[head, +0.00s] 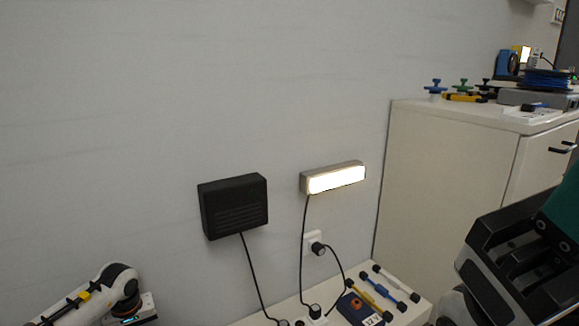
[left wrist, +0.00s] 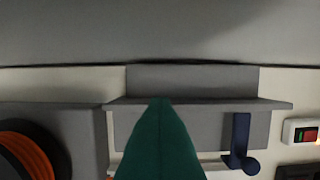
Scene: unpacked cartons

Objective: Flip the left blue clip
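In the left wrist view, a dark blue clip (left wrist: 240,150) with an upright stem and a foot bent to the right hangs at the edge of a grey ledge (left wrist: 200,105). It is the only blue clip in that view, so I cannot tell whether it is the left one. My left gripper (left wrist: 160,101) shows as one tapering dark green finger shape, left of the clip and apart from it in the picture. Its opening cannot be judged. In the head view, a black gripper body with a teal part (head: 562,215) is cut off at the right edge; its fingertips are hidden.
The left wrist view shows an orange spool (left wrist: 25,155) and a red-green switch (left wrist: 302,131). In the head view, a black box (head: 233,205) and lit lamp (head: 335,178) hang on the wall. Tools (head: 378,292) lie low; a white cabinet (head: 450,170) stands right.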

